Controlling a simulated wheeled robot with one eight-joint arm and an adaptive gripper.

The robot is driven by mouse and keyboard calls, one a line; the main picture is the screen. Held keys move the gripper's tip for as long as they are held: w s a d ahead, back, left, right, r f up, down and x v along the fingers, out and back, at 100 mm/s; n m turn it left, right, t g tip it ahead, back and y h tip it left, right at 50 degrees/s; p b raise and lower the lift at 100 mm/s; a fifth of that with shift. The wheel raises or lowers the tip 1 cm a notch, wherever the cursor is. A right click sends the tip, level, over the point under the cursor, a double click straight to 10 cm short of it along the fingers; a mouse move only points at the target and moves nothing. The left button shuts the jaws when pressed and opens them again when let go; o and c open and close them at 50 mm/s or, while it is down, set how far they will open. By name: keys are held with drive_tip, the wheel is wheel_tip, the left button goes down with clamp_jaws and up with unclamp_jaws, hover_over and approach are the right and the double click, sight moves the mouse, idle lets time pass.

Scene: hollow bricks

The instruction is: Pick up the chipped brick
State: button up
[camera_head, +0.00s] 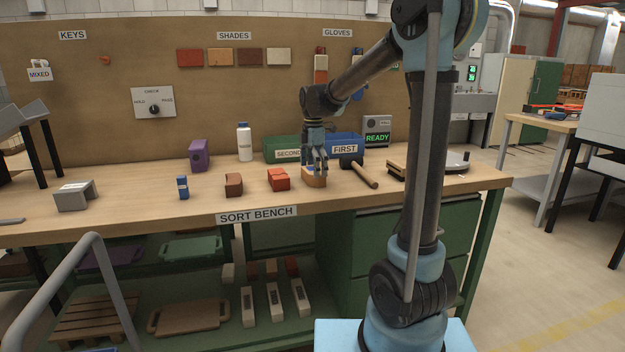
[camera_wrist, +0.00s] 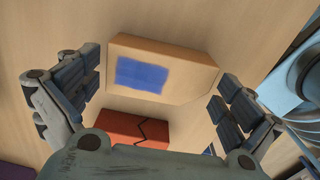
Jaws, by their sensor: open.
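My gripper (camera_head: 314,160) is open and points down over the tan brick (camera_head: 315,182) on the bench. In the wrist view this tan brick (camera_wrist: 192,72) has a blue patch on its face and lies between the spread fingers, with gaps on both sides. The red-orange brick (camera_head: 279,180) stands just left of it; in the wrist view this brick (camera_wrist: 138,130) shows a dark zigzag crack line. The brown brick (camera_head: 233,185) farther left has an uneven, notched-looking top edge. It is small in the picture, so I cannot be sure this is the chip.
A blue-and-white item (camera_head: 183,188) and a grey channel-shaped block (camera_head: 75,196) stand left on the bench (camera_head: 140,206). Behind are a green bin (camera_head: 280,145) marked SECOND and a blue bin (camera_head: 346,140) marked FIRST. A hammer (camera_head: 360,172) lies right of the gripper.

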drive_tip(key=shift+f, duration=1.05)
drive_tip(key=c, duration=1.2)
drive_tip(key=shift+o, duration=0.2)
